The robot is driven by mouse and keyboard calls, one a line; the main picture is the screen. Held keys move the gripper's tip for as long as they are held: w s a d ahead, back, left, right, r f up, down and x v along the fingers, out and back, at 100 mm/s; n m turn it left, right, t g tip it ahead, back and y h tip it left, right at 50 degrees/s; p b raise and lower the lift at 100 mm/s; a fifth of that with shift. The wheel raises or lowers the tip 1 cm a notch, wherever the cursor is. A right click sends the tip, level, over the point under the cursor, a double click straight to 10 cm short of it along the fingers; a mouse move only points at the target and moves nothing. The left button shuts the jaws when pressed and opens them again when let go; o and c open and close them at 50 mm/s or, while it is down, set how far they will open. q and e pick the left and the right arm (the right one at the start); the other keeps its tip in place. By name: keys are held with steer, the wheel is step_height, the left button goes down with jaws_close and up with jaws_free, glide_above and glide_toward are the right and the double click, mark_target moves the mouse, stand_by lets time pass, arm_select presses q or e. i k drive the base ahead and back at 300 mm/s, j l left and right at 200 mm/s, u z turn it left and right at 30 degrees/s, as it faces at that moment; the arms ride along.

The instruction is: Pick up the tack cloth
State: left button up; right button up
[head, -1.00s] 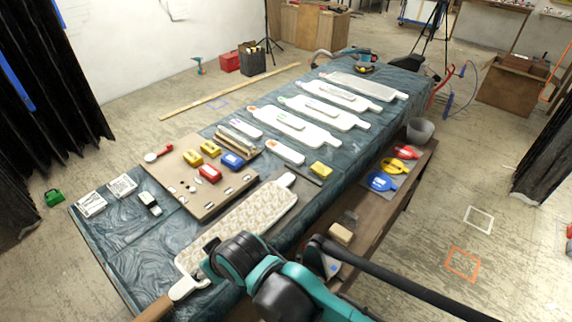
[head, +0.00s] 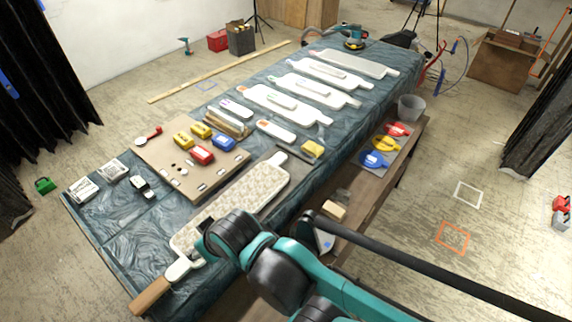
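A small yellow folded pad (head: 313,149), which looks like the tack cloth, lies on the dark table cover near the table's right edge. It is beside a thin dark strip and past the far end of the large patterned board (head: 235,205). No gripper is near it. One of my teal and black arms crosses the lower middle of the head view, in front of the table's near right side. Neither gripper's fingers can be made out.
A tan panel (head: 165,168) carries yellow, red and blue blocks. Several white boards lie toward the table's far end. A lower shelf (head: 352,215) on the right holds coloured discs, a grey bucket (head: 410,107) and a tan block (head: 334,211). Floor to the right is mostly clear.

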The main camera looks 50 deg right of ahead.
mark_target(310, 148)
steer(key=l+u, duration=0.1)
steer(key=l, duration=0.45)
steer(key=k+l, duration=0.1)
steer(key=l, duration=0.45)
steer(key=l+u, duration=0.15)
steer(key=l, duration=0.35)
steer(key=k+l, duration=0.15)
steer(key=l, duration=0.4)
steer(key=l+u, duration=0.15)
steer(key=l, duration=0.4)
steer(key=k+l, duration=0.2)
steer(key=l, duration=0.3)
steer(key=i+u, duration=0.05)
